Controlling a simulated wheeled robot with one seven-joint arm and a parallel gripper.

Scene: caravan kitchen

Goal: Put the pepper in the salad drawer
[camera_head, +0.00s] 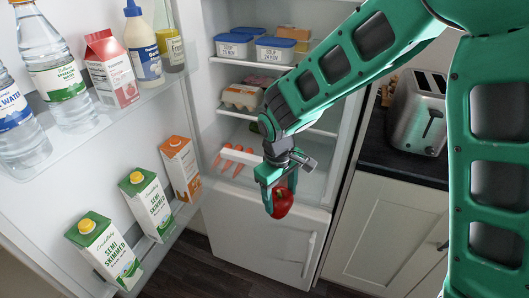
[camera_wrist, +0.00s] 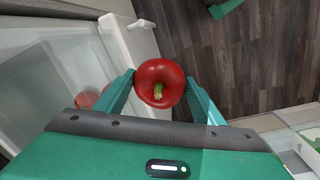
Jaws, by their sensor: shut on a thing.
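My gripper (camera_head: 279,191) is shut on a red pepper (camera_head: 283,203) and holds it in the air in front of the open fridge. In the wrist view the pepper (camera_wrist: 160,83) sits between the two teal fingers, its green stem toward the camera. The salad drawer (camera_head: 234,163) is at the bottom of the fridge compartment, behind and left of my gripper, with carrots (camera_head: 226,160) in it. My arm hides the drawer's right part. I cannot tell how far the drawer is pulled out.
The open fridge door at left carries bottles (camera_head: 52,70) above and milk cartons (camera_head: 150,203) below. Shelves above the drawer hold an egg box (camera_head: 241,97) and soup tubs (camera_head: 275,50). A toaster (camera_head: 416,112) stands on the counter at right. The floor (camera_wrist: 245,60) below is clear.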

